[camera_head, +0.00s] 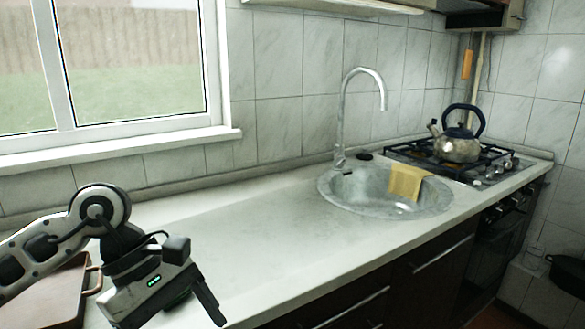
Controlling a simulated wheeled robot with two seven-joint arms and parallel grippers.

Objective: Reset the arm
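My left gripper (205,302) is at the bottom left of the head view, at the end of my grey and black arm that comes in from the left. It is over the near left part of the white countertop (255,240). One dark finger points down and to the right. The other finger is hidden or cut off, so I cannot tell how far it is open. My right gripper is not in view.
A brown flat item with a handle (50,298) lies at the left behind my arm. The sink (345,192) holds a yellow cloth (406,182) over its rim. A kettle (457,147) stands on the gas hob (495,165). A dark pot (567,275) is low at right. The middle counter is clear.

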